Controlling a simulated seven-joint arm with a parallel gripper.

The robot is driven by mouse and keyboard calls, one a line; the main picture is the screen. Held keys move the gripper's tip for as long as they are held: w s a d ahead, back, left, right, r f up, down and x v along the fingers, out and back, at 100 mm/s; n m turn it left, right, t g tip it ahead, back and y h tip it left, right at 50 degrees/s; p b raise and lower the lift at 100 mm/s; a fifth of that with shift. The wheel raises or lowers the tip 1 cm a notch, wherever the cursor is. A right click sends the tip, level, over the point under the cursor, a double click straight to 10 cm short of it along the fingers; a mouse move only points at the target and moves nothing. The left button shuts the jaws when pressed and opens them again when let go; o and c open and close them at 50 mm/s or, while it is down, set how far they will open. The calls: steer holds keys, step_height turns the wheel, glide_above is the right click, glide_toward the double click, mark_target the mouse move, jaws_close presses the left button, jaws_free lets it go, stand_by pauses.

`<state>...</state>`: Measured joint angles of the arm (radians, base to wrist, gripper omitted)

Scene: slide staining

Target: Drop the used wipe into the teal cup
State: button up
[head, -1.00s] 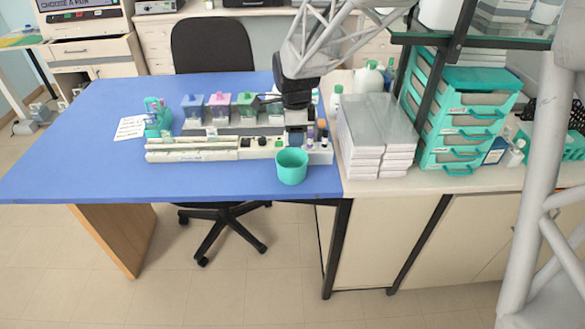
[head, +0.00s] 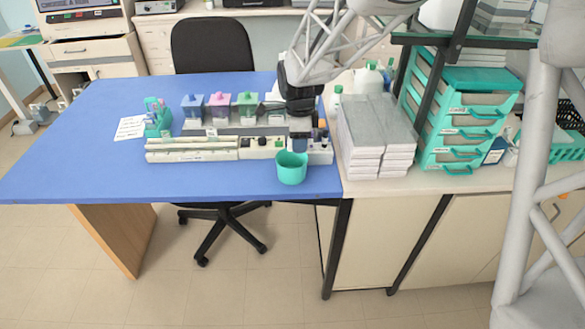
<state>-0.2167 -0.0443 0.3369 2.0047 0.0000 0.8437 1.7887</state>
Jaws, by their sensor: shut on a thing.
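The teal cup (head: 291,173) stands upright near the front right edge of the blue table, in front of the white staining rack. My gripper (head: 299,149) points down at the cup's mouth, its tips at or just above the rim. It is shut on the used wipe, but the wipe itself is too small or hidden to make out. Whether the tips reach inside the cup, I cannot tell.
Blue, pink and green lidded jars (head: 219,105) stand further back. White box stacks (head: 375,135) and teal drawers (head: 466,120) are at the right. The blue table's (head: 80,155) left side is mostly clear.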

steer(key=shift+f, duration=2)
steer(key=o, duration=1.1)
steer(key=shift+r, duration=3.9)
steer(key=shift+s, duration=0.1)
